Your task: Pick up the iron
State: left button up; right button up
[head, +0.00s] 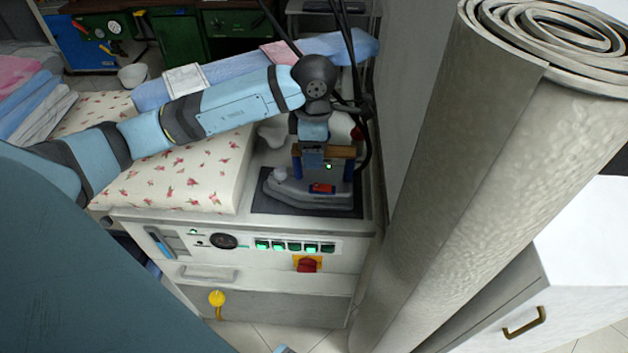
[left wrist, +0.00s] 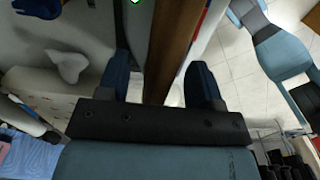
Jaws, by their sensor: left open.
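The iron (head: 313,191) stands on a dark pad (head: 265,203) at the right end of the white ironing station. It has a grey body, a brown handle (head: 346,152) and a red part on its near side. My left gripper (head: 323,168) points down over the iron, with its dark blue fingers apart on either side of the handle. In the left wrist view the brown handle (left wrist: 173,50) runs between the two open fingers (left wrist: 160,76). Neither finger clearly presses on it. My right gripper is not in view.
A flowered ironing pad (head: 200,172) covers the station's left part, with folded blue cloth behind it. Black cables hang just behind the iron. A tall rolled grey carpet (head: 450,190) stands close on the right. Folded laundry (head: 30,100) lies at the far left.

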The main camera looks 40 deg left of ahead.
pick_arm(q)
jog(key=shift+f, duration=0.5)
grip_shut()
dwell(1.0)
jog(key=shift+w+r, duration=0.15)
jog(key=shift+r, duration=0.05)
